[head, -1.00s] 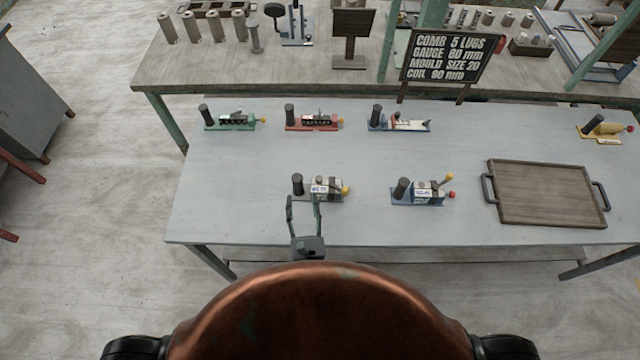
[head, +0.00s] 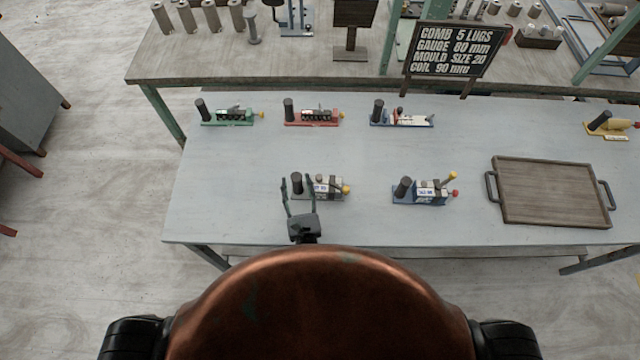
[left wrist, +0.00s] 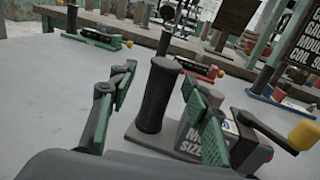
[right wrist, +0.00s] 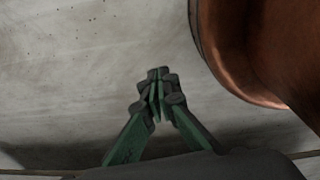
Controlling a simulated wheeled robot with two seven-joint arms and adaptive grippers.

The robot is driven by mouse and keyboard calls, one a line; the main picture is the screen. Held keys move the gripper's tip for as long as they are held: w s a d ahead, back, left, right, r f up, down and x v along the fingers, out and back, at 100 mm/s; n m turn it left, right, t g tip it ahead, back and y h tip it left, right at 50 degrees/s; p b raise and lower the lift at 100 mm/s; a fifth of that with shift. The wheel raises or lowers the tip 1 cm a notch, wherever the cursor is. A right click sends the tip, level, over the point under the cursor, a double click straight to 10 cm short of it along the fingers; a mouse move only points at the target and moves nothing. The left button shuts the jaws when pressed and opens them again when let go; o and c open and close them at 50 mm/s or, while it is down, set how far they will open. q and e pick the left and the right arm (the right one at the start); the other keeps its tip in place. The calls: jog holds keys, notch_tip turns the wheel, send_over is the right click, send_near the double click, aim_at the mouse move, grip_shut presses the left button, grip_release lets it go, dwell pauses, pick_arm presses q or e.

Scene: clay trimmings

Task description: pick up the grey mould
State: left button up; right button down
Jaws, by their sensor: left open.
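The grey mould (head: 328,186) lies near the front of the pale table, left of centre. It has a dark upright handle, a white label and a yellow knob. My left gripper (head: 299,183) is open at its handle end. In the left wrist view, the dark handle (left wrist: 158,98) stands between the two green fingers of my left gripper (left wrist: 159,74), with no grip visible on it. The label there is partly hidden by the right finger. My right gripper (right wrist: 157,76) shows only in the right wrist view, fingertips together and empty.
A blue mould (head: 425,192) stands to the right, then a wooden tray (head: 548,192). Green (head: 228,117), red (head: 313,117) and blue-white (head: 402,119) moulds line the back, with a yellow one (head: 612,124) far right. A sign (head: 452,50) stands behind.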

pick_arm(q)
jog(key=shift+s+d, duration=0.1)
jog(key=shift+c, duration=0.2)
jog(key=c, duration=1.1)
grip_shut()
pick_arm(e)
jog(key=shift+s+d, duration=0.1)
jog(key=shift+s, duration=0.6)
pick_arm(q)
jog(key=shift+r, duration=0.1)
